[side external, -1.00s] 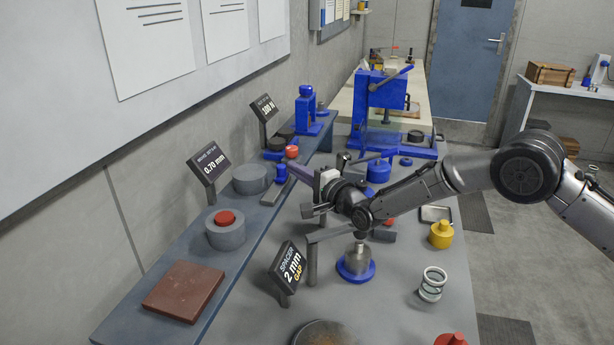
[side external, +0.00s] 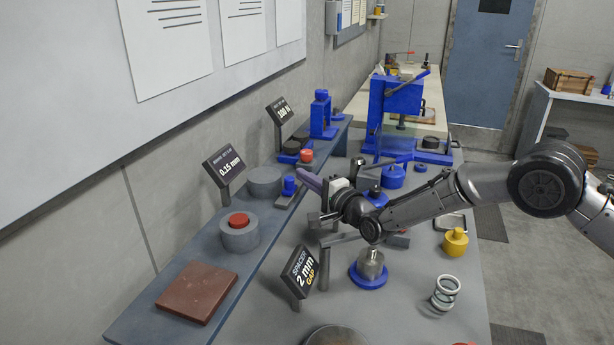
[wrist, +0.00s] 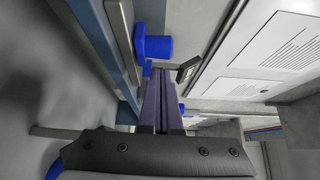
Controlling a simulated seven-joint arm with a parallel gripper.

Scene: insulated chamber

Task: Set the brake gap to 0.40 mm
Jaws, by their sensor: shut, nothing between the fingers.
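A dark display (side external: 225,170) on a post on the left ledge reads 0.15 mm; its small heading is hard to read. A small blue knob (side external: 289,186) stands on a grey bar on the ledge; a blue knob also shows in the wrist view (wrist: 158,47). My gripper (side external: 302,174) has purple-grey fingers, pressed together and empty, with the tips close beside the knob. In the wrist view the fingers (wrist: 160,75) lie side by side just below the knob. I cannot tell if they touch it.
A grey ring with a red cap (side external: 239,219) and a grey disc (side external: 264,182) sit on the ledge. A "Spacer 2 mm gap" sign (side external: 300,270) stands near my arm. A blue-based metal cylinder (side external: 370,268), a yellow weight (side external: 455,242) and a spring (side external: 445,292) stand on the table.

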